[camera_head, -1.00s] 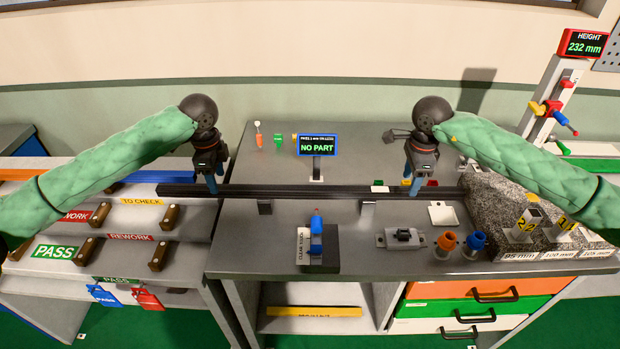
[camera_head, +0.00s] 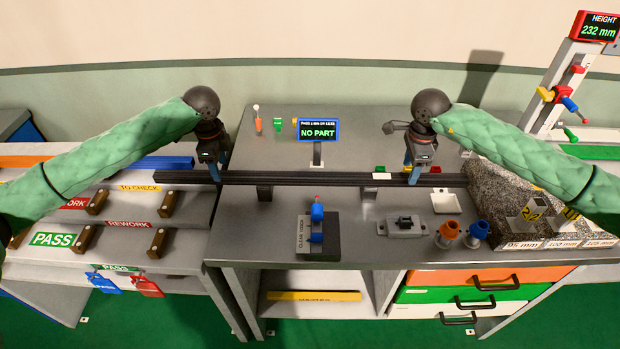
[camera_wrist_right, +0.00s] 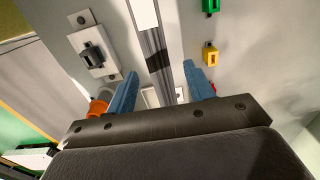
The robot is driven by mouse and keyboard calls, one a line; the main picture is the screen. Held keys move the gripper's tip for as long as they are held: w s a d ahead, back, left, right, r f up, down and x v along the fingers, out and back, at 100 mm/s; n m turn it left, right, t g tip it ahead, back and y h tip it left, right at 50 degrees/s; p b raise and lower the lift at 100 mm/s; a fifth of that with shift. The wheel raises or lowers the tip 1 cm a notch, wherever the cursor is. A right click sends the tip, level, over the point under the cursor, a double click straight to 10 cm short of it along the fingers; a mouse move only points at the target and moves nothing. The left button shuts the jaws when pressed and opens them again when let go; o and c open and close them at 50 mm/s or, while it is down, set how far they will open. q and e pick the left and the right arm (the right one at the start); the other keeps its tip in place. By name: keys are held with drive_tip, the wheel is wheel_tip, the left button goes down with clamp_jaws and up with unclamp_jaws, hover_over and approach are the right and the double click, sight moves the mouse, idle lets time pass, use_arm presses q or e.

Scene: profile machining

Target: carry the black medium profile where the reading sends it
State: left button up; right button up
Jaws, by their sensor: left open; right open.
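My left gripper (camera_head: 215,173) is open at the profile's left part, fingers pointing down. My right gripper (camera_head: 411,173) is open at its right part. In the right wrist view the profile (camera_wrist_right: 155,62) runs between the two blue fingers of my right gripper (camera_wrist_right: 160,90), with gaps visible on both sides. The small display (camera_head: 318,130) reads NO PART. The height display (camera_head: 603,27) reads 232 mm.
A clamp-like device (camera_head: 317,235), orange cup (camera_head: 448,233) and stone block (camera_head: 500,215) stand on the bench.

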sight(408, 176)
use_arm(q)
drive_tip(key=shift+f, duration=1.75)
use_arm(e)
drive_tip(key=shift+f, duration=1.7)
use_arm(q)
clamp_jaws()
use_arm(e)
clamp_jaws()
